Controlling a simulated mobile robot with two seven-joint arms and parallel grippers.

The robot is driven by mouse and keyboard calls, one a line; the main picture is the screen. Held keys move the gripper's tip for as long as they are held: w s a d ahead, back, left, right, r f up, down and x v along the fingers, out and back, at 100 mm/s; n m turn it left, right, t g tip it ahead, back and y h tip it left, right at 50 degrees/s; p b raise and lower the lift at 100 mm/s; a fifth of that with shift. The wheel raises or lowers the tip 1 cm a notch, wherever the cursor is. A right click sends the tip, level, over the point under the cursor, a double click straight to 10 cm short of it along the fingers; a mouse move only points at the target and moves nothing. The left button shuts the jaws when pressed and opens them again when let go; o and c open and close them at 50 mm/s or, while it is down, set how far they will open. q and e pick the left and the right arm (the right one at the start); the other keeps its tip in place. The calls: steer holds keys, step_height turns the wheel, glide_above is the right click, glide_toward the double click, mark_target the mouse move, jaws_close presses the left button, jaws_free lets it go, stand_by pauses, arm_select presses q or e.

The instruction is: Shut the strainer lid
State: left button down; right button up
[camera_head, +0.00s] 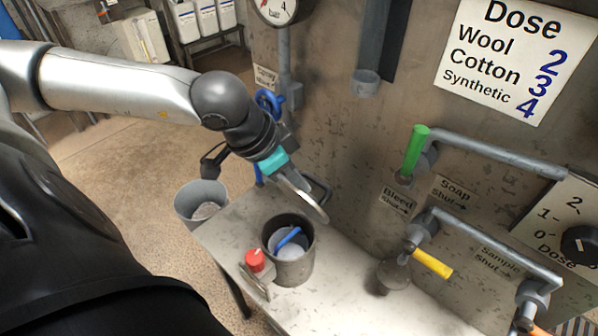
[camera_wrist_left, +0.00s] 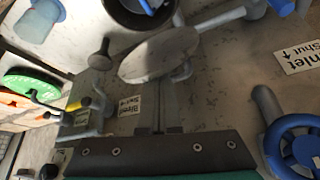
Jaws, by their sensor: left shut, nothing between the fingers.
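The strainer is a dark grey cylindrical pot (camera_head: 292,268) on the pale bench, its mouth open with a blue handle inside. Its round grey lid (camera_head: 307,204) stands steeply raised at the pot's far side. My left gripper (camera_head: 284,178), with a teal band, is shut and empty beside the lid's upper part. Its fingertips are partly hidden, and I cannot tell whether they touch the lid. In the left wrist view the lid (camera_wrist_left: 158,55) shows as a disc ahead of the fingers, with the pot (camera_wrist_left: 125,14) beyond it. My right gripper is not in view.
A red knob (camera_head: 255,260) stands beside the pot. A grey bucket (camera_head: 203,203) is left of the bench. Wall pipes with a green handle (camera_head: 416,150) and yellow handle (camera_head: 433,263) are to the right. A blue valve wheel (camera_wrist_left: 296,148) is close to my left gripper.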

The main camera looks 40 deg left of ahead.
arm_select(q)
steer(key=shift+s+a+f+b, duration=0.1)
steer(key=shift+s+f+b, duration=0.5)
steer(key=shift+b, duration=0.25)
steer(key=s+f+b, duration=0.1)
steer(key=s+f, duration=0.1)
steer(key=f, duration=0.1)
steer(key=shift+s, duration=0.35)
steer(key=shift+s+a+f+p, duration=0.1)
steer(key=shift+s+f+p, duration=0.2)
steer(key=shift+f, duration=0.1)
